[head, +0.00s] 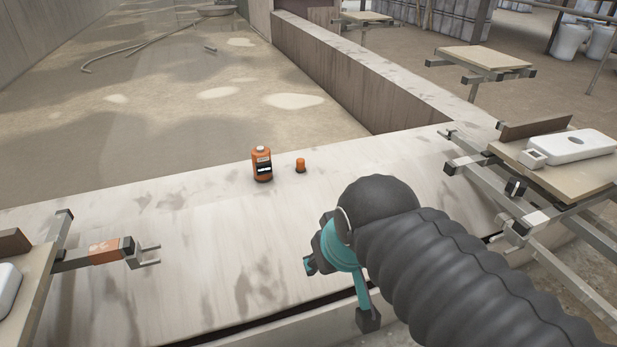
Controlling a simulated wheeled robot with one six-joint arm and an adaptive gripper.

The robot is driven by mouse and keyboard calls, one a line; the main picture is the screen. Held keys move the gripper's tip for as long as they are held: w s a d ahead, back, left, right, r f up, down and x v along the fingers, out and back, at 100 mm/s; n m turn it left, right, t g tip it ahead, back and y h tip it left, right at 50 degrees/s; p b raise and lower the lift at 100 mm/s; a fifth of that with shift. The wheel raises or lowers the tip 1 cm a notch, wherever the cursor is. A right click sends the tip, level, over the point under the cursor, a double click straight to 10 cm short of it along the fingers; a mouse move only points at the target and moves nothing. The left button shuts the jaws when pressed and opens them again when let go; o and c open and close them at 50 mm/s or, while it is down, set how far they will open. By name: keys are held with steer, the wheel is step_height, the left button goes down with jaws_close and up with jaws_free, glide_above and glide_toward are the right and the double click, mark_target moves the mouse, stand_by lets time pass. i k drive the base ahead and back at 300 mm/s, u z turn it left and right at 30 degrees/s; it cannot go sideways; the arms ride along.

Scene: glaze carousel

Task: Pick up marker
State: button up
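An upright orange bottle-like object (262,168) with a black band, a pale label and a light top stands on the pale ledge. A small orange piece with a dark base (300,165) stands just right of it, apart from it. I cannot tell from their looks which one is the marker. My gripper (338,292), teal and dark, is nearer the camera, below and right of both, and touches neither. Its two fingers appear spread apart with bare ledge between them, and nothing shows in its grasp. My black ribbed arm sleeve hides part of the ledge on the right.
The pale ledge (190,260) is otherwise clear around the orange objects. A metal frame with a board and white box (575,147) stands at right. An arm with a fork (110,251) juts in from the left. A low wall (335,85) runs behind.

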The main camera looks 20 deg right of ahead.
mark_target(300, 168)
steer(key=k, duration=1.4)
steer(key=z, duration=1.4)
steer(key=i, duration=1.85)
steer(key=u, duration=0.95)
